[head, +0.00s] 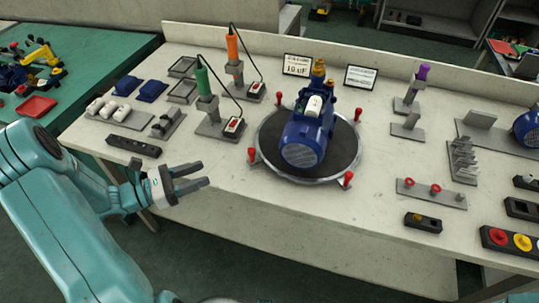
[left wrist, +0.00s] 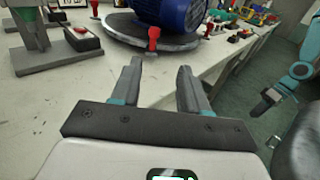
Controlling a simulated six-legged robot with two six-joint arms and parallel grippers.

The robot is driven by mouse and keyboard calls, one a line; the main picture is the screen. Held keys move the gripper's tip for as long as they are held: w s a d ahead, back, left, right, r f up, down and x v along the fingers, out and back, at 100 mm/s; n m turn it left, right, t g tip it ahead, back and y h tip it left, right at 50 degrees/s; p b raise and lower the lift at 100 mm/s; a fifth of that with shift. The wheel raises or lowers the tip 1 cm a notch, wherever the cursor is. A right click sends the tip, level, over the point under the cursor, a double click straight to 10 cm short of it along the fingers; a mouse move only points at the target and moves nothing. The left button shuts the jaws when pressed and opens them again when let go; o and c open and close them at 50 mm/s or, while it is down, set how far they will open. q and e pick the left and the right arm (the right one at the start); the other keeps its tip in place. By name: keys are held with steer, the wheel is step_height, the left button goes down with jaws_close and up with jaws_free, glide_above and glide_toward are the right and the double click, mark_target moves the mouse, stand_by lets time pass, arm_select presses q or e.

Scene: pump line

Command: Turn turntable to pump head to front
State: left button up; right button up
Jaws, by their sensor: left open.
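The turntable (head: 345,164) is a dark round disc with a pale rim and several red upright knobs around it. The blue pump (head: 303,142) lies on it, its round finned end facing the front edge and its brass-coloured fitting (head: 318,68) at the back. My left gripper (head: 206,175) is open and empty, left of the turntable and apart from it. In the left wrist view its open fingers (left wrist: 160,66) point toward the turntable rim (left wrist: 125,32) and a red knob (left wrist: 153,38). My right gripper (left wrist: 264,104) shows small at the right there; its jaw opening is unclear.
Green (head: 205,84) and orange (head: 233,48) handled tools on stands are behind and left of the turntable. A dark block (head: 133,146) lies near the left front. A grey rack with red rings (head: 432,192) is at the right. The bench top before the turntable is clear.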

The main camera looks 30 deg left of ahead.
mark_target(251, 149)
arm_select(q)
steer(key=x, duration=1)
steer(key=a+p+x, duration=0.1)
steer(key=x, duration=0.4)
steer(key=shift+w+d+r, duration=0.25)
steer(key=shift+w+r, duration=0.15)
steer(key=shift+w, duration=0.2)
jaws_close()
